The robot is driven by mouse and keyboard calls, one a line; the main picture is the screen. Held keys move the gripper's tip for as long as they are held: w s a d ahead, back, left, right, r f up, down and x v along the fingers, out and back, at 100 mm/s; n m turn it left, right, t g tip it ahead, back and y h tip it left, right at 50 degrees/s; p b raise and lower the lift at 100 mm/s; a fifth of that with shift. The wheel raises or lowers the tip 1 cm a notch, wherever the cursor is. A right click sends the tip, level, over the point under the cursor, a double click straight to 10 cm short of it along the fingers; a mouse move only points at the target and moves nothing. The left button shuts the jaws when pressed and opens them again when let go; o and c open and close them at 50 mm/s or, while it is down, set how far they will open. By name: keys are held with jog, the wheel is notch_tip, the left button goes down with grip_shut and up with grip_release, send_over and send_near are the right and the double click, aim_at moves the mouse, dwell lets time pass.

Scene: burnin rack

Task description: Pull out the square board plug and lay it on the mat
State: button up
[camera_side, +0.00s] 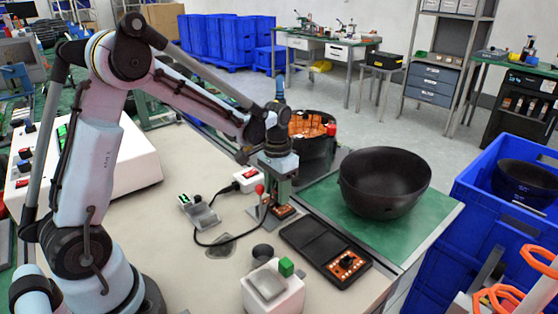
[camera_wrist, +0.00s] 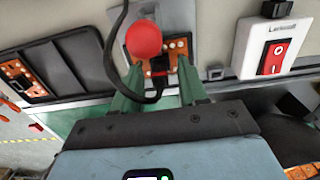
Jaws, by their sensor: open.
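My gripper (camera_side: 277,192) points down over a small orange board (camera_side: 285,211) in a grey fixture. In the wrist view my gripper (camera_wrist: 160,76) has its two green fingers apart, one on either side of a dark plug (camera_wrist: 159,64) on the orange board (camera_wrist: 178,48). I cannot tell whether the fingers touch the plug. A red ball knob (camera_wrist: 143,38) stands in front of part of the board, and it also shows in the side view (camera_side: 259,189). The green mat (camera_side: 424,232) lies to the right, with a large black bowl (camera_side: 385,180) on it.
A black cable (camera_wrist: 113,50) loops beside the fixture. A white switch box (camera_side: 246,180) with a red rocker is close by. A black case (camera_side: 311,242) holding another orange board lies in front. A white block with a green button (camera_side: 286,267) stands nearer the front edge.

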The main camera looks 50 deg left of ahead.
dwell(0.5)
grip_shut()
jog(key=shift+r, duration=3)
